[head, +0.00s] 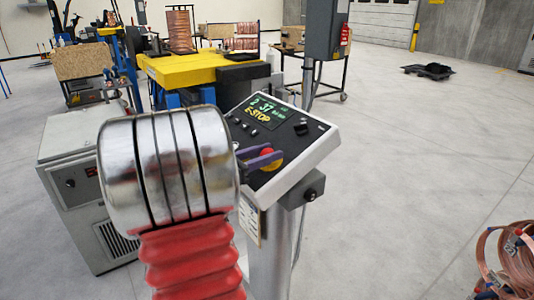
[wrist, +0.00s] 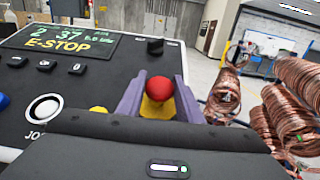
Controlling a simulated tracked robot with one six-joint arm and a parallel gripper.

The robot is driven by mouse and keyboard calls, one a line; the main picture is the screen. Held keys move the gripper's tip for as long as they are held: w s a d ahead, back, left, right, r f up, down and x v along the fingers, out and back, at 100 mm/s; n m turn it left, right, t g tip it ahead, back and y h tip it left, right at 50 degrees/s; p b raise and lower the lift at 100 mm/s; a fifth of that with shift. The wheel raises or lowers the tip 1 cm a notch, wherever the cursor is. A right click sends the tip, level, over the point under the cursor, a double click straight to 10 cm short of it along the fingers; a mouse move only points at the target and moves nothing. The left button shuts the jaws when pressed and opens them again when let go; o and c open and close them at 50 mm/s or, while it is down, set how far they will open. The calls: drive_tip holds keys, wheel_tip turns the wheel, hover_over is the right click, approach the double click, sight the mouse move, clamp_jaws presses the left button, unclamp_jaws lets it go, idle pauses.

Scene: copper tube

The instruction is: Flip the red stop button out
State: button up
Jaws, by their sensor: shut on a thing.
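The red stop button (wrist: 159,89) sits on a yellow base on the black control panel (wrist: 75,85). It shows between the two purple fingers of my gripper (wrist: 158,95) in the wrist view, and the fingers are shut on it from both sides. The panel's screen (wrist: 58,40) reads E-STOP in yellow. In the head view the button (head: 270,158) shows at the lower right of the sloped panel (head: 282,139), with my gripper (head: 262,159) at it. My arm hides part of the panel's left side.
A black knob (wrist: 155,46) stands on the panel behind the button, and a white round button (wrist: 43,108) is to the left. Copper coils (head: 512,258) lie at the far right. A yellow machine table (head: 195,70) stands behind the panel.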

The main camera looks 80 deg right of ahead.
clamp_jaws()
drive_tip(key=shift+r, duration=0.1)
drive_tip(key=shift+w+a+r, duration=0.15)
drive_tip(key=shift+a+r, duration=0.05)
drive_tip(key=shift+r, duration=0.4)
drive_tip(key=o, duration=0.7)
unclamp_jaws()
drive_tip(key=v, duration=1.4)
